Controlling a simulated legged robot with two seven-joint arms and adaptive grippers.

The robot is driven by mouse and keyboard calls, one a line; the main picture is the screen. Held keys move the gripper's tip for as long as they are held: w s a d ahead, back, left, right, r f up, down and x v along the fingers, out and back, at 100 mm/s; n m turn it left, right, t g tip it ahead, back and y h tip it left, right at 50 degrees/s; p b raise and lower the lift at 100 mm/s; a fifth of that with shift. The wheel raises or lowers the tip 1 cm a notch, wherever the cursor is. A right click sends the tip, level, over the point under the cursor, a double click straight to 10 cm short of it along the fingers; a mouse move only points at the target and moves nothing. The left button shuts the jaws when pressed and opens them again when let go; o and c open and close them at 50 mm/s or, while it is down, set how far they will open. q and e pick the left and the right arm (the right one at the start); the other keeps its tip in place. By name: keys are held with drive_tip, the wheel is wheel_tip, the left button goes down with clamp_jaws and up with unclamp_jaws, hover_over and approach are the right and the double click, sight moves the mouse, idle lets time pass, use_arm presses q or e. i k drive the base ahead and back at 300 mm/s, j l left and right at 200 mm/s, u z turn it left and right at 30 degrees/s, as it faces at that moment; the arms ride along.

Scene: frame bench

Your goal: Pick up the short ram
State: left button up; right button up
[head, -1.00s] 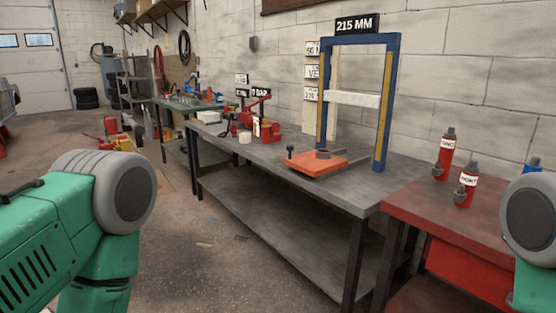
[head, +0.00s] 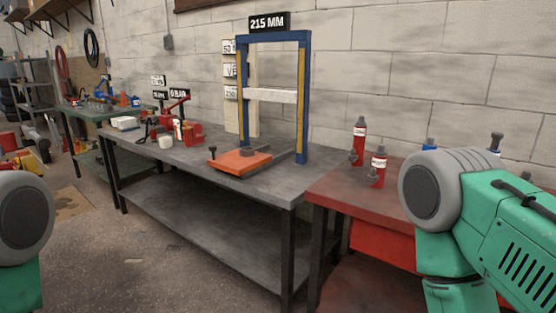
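Two red cylinders with grey tops and white labels stand upright on the red bench at right centre in the head view. The nearer, shorter one, which looks like the short ram (head: 378,170), stands in front and to the right of the taller ram (head: 360,137). Their labels are too small to read surely now. Neither is held. Only grey and green parts of my arms show at the lower left and the right; both grippers are out of view.
The red bench (head: 335,187) has bare room left of the rams. Blue-topped items stand behind my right arm. The grey bench (head: 268,190) adjoins it, with a blue press frame (head: 303,100), an orange jack (head: 240,162) and a red tool (head: 193,134).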

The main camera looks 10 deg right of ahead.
sight(376, 178)
drive_tip(key=z, duration=1.1)
